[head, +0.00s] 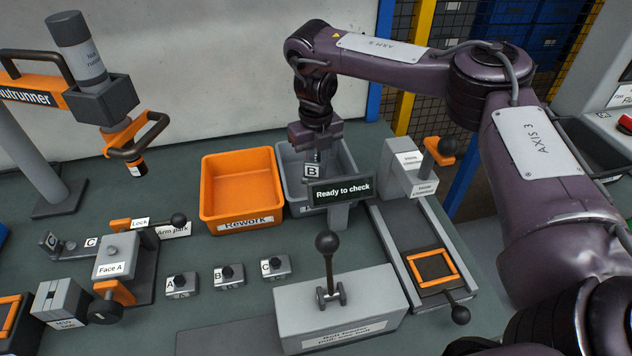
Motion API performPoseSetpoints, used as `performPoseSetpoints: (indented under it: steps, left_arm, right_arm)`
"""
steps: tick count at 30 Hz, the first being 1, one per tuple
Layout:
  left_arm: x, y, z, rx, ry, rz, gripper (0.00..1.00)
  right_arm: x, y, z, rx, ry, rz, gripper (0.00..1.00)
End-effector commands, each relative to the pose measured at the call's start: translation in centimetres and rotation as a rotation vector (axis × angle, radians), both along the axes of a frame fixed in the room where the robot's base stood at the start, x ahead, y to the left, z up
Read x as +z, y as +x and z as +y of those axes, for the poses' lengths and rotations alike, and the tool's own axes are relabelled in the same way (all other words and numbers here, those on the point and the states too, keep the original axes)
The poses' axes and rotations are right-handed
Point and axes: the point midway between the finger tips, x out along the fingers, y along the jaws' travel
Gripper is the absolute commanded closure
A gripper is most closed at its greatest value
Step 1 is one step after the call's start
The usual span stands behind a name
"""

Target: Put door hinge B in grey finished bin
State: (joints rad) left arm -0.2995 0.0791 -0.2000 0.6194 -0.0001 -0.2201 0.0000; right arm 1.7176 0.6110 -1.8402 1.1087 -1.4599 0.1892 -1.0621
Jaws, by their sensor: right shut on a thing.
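Door hinge B (311,171), a grey piece with a white "B" label, hangs from my right gripper (316,158). The gripper points down and is shut on it. The hinge shows in front of the inside of the grey finished bin (288,182); I cannot tell whether it is above the rim or just below it. The "Ready to check" sign hides the hinge's lower end, the bin's front and most of its label. My left gripper is not in view.
An orange Rework bin (210,190) stands left of the grey bin. The "Ready to check" sign (342,190) stands close in front. A grey block with a black lever (335,305) is nearer. A slide unit (432,268) is at right, the Face A fixture (115,255) at left.

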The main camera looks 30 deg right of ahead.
Motion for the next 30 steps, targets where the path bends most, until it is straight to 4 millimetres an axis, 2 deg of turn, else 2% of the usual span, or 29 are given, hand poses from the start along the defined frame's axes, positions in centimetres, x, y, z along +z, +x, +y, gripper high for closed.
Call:
performPoseSetpoints:
  steps: [1, 8, 16, 27, 28, 30]
  left_arm:
    - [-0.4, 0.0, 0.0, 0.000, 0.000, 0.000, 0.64]
    - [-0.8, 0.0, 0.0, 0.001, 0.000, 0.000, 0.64]
    - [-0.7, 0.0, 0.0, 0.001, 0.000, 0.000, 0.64]
    - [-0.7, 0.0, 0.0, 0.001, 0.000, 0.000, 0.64]
    - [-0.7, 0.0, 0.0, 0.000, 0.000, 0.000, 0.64]
    - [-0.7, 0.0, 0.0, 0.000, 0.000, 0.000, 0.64]
  right_arm:
    - [-1.0, 0.0, 0.0, -0.002, 0.002, -0.001, 1.00]
    - [-2.4, 0.0, 0.0, 0.000, 0.001, -0.002, 1.00]
    - [-5.5, 0.0, -0.1, -0.001, -0.001, 0.000, 1.00]
    - [-6.1, 0.1, 0.0, -0.001, 0.001, -0.002, 1.00]
    - [-6.1, 0.0, 0.0, -0.001, 0.000, -0.001, 0.84]
    - [-6.1, 0.0, 0.0, 0.000, 0.000, -0.001, 0.75]
